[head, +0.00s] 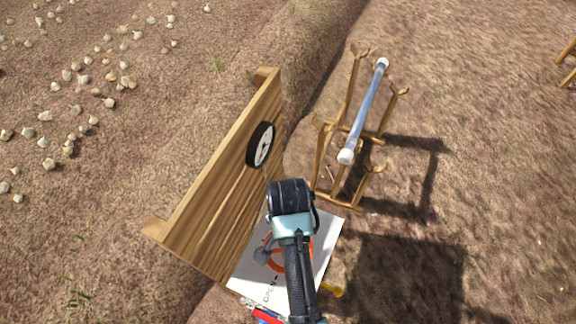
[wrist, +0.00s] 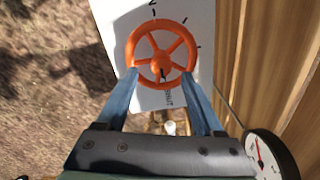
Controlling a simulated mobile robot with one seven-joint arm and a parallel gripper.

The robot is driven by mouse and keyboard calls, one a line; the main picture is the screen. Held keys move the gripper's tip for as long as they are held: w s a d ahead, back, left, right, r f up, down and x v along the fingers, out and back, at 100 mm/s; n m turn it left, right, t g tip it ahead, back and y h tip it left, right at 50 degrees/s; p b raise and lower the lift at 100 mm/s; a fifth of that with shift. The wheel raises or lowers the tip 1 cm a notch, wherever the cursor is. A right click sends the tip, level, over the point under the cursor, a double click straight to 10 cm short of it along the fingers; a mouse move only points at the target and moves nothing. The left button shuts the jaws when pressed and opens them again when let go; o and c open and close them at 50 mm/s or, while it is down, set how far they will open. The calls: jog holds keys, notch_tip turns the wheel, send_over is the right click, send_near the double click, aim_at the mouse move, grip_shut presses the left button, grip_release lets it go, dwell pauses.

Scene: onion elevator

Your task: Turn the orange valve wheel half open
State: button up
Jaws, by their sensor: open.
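The orange valve wheel (wrist: 143,48) is a spoked ring on a white panel (wrist: 110,25). The panel has dark tick marks, a figure at the top and lettering below the wheel that seems to read SHUT. A short dark mark shows just below the hub. My gripper (wrist: 161,75) is open, its two blue fingers at the lower left and lower right of the rim. Whether they touch the rim I cannot tell. In the head view my arm hides much of the wheel (head: 277,240) and of the white panel (head: 327,232).
A wooden board (head: 215,195) stands beside the panel and carries a round black-rimmed gauge (head: 262,145), near my gripper's right in the wrist view (wrist: 270,157). A wooden rack (head: 323,160) with a pale blue rod (head: 365,108) stands beyond. Onions (head: 45,116) lie on the soil at left.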

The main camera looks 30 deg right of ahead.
notch_tip(320, 180, down, 6)
jog(key=shift+w+d+f, duration=0.1)
jog(key=shift+f, duration=0.15)
grip_shut()
dwell(0.4)
